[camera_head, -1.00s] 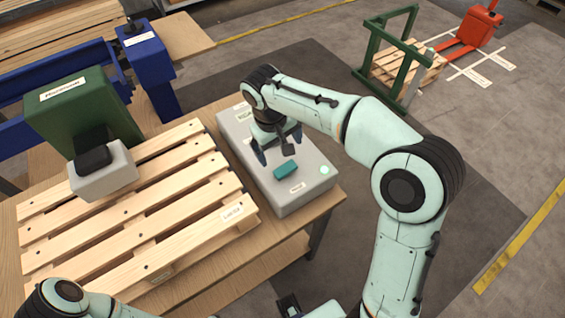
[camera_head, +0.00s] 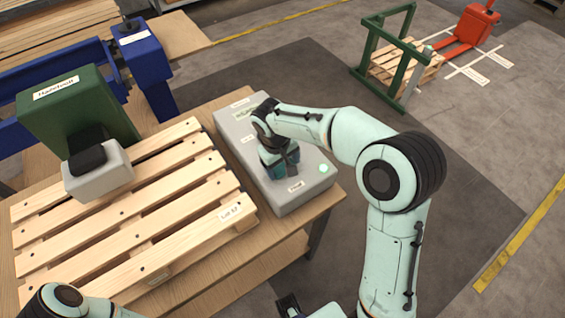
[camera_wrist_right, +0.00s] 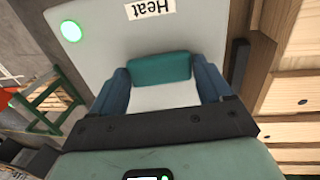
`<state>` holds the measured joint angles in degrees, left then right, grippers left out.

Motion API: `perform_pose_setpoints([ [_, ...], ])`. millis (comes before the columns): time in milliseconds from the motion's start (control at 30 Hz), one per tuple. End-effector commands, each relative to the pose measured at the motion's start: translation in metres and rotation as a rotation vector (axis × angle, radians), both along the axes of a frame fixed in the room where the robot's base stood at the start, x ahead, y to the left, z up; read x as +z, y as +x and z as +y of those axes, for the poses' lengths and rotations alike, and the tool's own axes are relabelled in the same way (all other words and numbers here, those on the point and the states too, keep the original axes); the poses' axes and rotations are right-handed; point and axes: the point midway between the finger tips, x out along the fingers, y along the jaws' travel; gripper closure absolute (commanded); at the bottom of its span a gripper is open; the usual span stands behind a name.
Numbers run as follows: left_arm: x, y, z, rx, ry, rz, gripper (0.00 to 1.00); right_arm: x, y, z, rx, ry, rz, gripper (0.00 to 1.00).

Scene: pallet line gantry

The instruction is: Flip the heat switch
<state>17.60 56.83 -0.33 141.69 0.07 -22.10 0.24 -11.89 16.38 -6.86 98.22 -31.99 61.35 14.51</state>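The heat switch is a teal rocker (camera_wrist_right: 160,69) on a grey control box (camera_head: 232,122), with a "Heat" label (camera_wrist_right: 149,9) beside it. My right gripper (camera_head: 281,172) is low over the box and hides most of the switch in the head view. In the right wrist view its two blue fingers (camera_wrist_right: 162,82) are apart, one on each side of the switch. I cannot tell whether they touch it. My left arm (camera_head: 62,300) shows only at the lower left edge; its gripper is out of view.
A round green lamp (camera_head: 324,168) sits on the box's near right end. A wooden pallet (camera_head: 150,215) lies left of the box on the table. A green machine (camera_head: 75,105) with a grey block (camera_head: 98,178) stands at the pallet's far left. Open floor lies to the right.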

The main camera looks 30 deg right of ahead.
Motion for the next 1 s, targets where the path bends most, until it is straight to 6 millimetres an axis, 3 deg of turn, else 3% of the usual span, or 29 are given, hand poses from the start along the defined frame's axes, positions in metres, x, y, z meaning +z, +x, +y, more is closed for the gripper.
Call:
perform_pose_setpoints([
  [33, 0.0, 0.0, 0.0, 0.0, 0.0, 0.0, 1.0, 0.0, 0.0, 0.0, 0.0, 0.0, 0.0, 0.39],
  [100, 0.0, 0.0, 0.0, 0.0, 0.0, 0.0, 1.0, 0.0, 0.0, 0.0, 0.0, 0.0, 0.0, 0.56],
  [267, 0.002, 0.001, 0.0, 0.0, 0.0, -0.001, 1.0, 0.001, 0.0, -0.001, -0.001, 0.017, 0.002, 0.56],
  [700, 0.027, 0.013, 0.0, 0.0, 0.0, -0.016, 1.0, 0.002, 0.001, -0.011, -0.002, 0.314, 0.025, 0.56],
  [1000, 0.027, 0.013, 0.0, 0.0, 0.0, -0.015, 1.0, 0.001, 0.001, -0.011, 0.0, 0.33, 0.023, 0.56],
])
